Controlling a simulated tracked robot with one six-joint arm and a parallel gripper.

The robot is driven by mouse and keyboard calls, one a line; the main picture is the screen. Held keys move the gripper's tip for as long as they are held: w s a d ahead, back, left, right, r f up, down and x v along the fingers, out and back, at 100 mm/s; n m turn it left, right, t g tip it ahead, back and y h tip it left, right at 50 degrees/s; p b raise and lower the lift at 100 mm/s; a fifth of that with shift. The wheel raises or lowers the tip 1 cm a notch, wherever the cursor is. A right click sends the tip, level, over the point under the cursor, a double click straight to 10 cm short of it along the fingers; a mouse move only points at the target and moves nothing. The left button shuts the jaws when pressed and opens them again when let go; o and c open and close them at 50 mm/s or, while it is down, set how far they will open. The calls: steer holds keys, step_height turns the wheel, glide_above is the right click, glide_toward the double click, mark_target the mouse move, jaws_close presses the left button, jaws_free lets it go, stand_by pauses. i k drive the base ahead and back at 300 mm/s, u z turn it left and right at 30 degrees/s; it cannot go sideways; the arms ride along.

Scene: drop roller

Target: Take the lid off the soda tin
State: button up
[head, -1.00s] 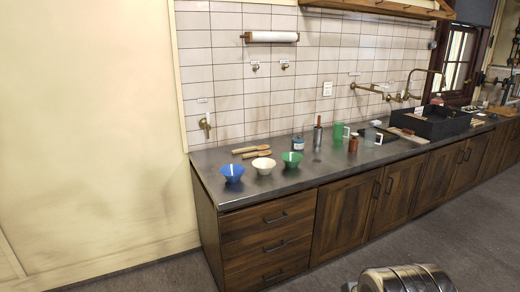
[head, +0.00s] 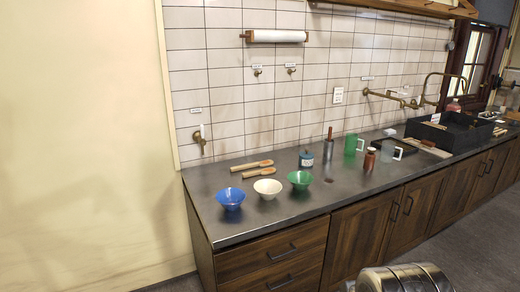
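A small blue tin with a pale label (head: 306,158) stands upright on the dark counter (head: 245,219), behind the green bowl. It looks like the soda tin, but its label is too small to read. Its top looks covered, though the lid's edge cannot be made out. My gripper is not in view. Only a rounded metal part of my own body shows at the bottom edge, well in front of the counter.
Blue (head: 230,199), cream (head: 267,188) and green (head: 300,180) bowls stand in front of the tin. Wooden spoons (head: 252,166) lie to its left. A metal canister (head: 328,150), green mug (head: 350,144) and brown bottle (head: 369,159) stand to its right.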

mark_target(307, 154)
steer(key=i, duration=0.7)
steer(key=z, duration=2.25)
steer(key=i, duration=1.75)
